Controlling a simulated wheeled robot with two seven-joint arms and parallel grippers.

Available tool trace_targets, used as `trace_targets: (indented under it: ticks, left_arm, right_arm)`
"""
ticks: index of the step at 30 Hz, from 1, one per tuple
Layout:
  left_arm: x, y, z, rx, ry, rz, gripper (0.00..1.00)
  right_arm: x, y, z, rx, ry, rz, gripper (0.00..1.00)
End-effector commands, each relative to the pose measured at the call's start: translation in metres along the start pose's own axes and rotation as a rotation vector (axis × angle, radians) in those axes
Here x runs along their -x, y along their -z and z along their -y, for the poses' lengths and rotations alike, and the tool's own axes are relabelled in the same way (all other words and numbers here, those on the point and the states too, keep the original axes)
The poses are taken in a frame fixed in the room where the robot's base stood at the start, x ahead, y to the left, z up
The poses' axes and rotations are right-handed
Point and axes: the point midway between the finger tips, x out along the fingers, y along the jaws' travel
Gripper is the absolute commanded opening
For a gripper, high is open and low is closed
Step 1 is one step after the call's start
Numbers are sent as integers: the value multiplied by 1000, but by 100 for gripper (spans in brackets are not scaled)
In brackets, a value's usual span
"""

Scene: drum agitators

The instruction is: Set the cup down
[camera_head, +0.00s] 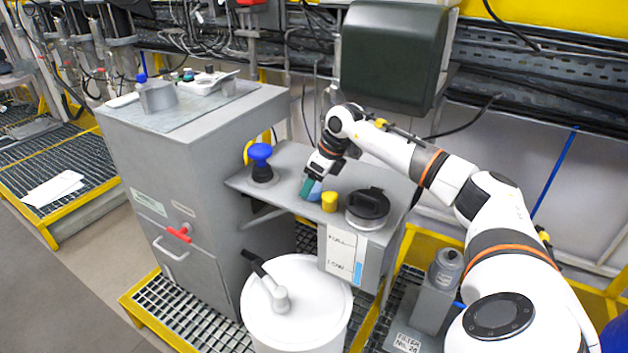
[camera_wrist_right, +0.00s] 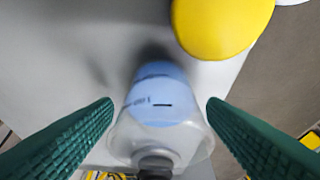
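The cup (camera_wrist_right: 160,120) is clear with a blue part that carries dark markings. It lies between the green fingers of my right gripper (camera_wrist_right: 160,100) in the right wrist view, with narrow gaps seeming to show on both sides. In the head view the blue of the cup (camera_head: 315,191) shows beside the green fingers of my right gripper (camera_head: 307,188), low over the grey shelf (camera_head: 290,165). Whether the cup's base touches the shelf is hidden. My left gripper is not in view.
A yellow cylinder (camera_head: 329,202) stands close beside the cup. A black-lidded container (camera_head: 367,207) is right of it, and a blue-handled tool (camera_head: 261,160) stands at the shelf's left. A white drum (camera_head: 296,305) stands in front, below the shelf.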

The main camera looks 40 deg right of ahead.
Motion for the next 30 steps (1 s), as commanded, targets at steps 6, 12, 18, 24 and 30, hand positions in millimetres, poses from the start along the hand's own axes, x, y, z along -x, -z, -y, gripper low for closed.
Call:
trace_targets:
  ticks: [6,12,18,24,30]
  left_arm:
    - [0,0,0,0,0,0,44]
    - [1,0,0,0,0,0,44]
    - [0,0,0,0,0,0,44]
    - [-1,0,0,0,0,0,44]
    - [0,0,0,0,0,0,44]
  right_arm:
    - [0,0,0,0,0,0,67]
    - [12,1,-1,0,-2,-2,67]
    - [52,1,-1,1,-4,-3,67]
    - [94,1,-1,0,-3,-2,67]
    - [118,2,0,-1,-1,-2,67]
